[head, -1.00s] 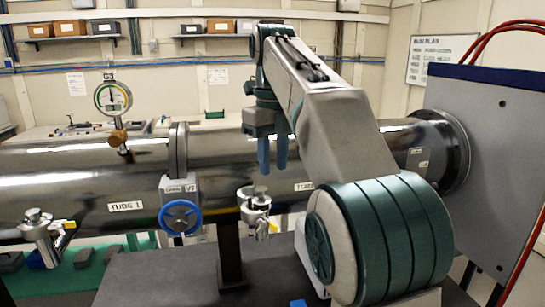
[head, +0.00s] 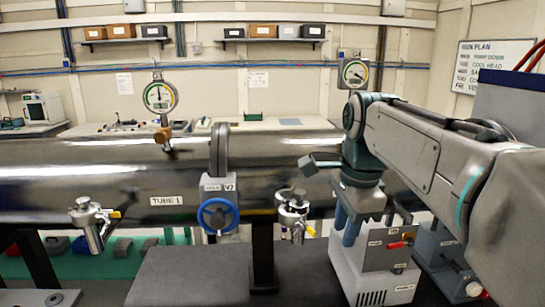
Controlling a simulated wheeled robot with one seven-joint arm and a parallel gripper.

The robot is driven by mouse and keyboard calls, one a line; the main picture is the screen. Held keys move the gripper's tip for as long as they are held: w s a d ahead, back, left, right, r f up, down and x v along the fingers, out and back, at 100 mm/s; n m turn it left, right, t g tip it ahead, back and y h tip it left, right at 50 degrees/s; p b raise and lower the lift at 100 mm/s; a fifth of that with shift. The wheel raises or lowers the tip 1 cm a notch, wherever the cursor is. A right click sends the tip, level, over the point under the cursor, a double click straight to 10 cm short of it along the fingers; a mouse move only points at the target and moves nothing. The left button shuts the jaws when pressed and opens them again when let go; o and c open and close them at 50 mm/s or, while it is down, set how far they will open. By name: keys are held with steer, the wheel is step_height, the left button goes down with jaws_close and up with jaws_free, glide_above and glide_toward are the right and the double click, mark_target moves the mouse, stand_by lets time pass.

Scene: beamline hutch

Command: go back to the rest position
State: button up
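My gripper (head: 347,228) hangs from the end of my arm, right of centre in the head view. Its blue fingers point down and look slightly apart, with nothing seen between them. The fingertips overlap the top of a white box (head: 372,272) in the picture; I cannot tell whether they touch it. My arm comes in from the right and covers the right part of the steel tube.
A steel tube (head: 90,170) runs across the view, with a blue handwheel valve (head: 217,215), clamps (head: 292,212) and a gauge (head: 160,97). A dark bench top (head: 200,277) lies in front, clear at its left. A grey panel stands at the far right.

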steer(key=s+d+f+n+t, duration=0.1)
steer(key=s+f+n+t, duration=0.1)
steer(key=s+f+n, duration=1.1)
step_height(320, 180, down, 3)
steer(key=n, duration=0.3)
steer(key=shift+d+f+h, duration=0.15)
steer(key=shift+d+h, duration=0.15)
steer(key=shift+d, duration=0.05)
